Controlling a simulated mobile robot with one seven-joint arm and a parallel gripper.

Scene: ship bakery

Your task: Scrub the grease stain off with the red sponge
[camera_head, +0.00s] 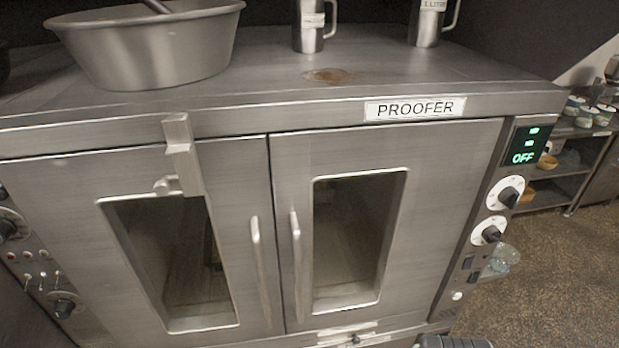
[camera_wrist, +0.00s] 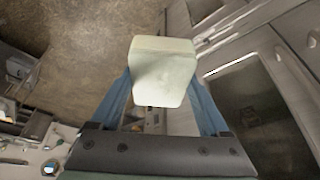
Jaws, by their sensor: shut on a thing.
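The grease stain (camera_head: 328,76) is a brown, roughly oval patch on the steel top of the proofer (camera_head: 280,100), between the bowl and the measuring jugs. In the wrist view my gripper (camera_wrist: 164,92) has its blue fingers on either side of a pale, whitish-green block (camera_wrist: 163,72) and is shut on it. The block looks like a sponge, but it is not red. No red sponge shows in either view. The gripper is not clearly seen in the head view, and the block is away from the stain.
A large steel bowl (camera_head: 150,45) stands left of the stain. Two steel jugs (camera_head: 310,28) (camera_head: 428,22) stand behind it. A bracket (camera_head: 180,150) hangs over the front edge. The top around the stain is clear. Shelves (camera_head: 565,165) stand at right beyond open floor (camera_head: 545,260).

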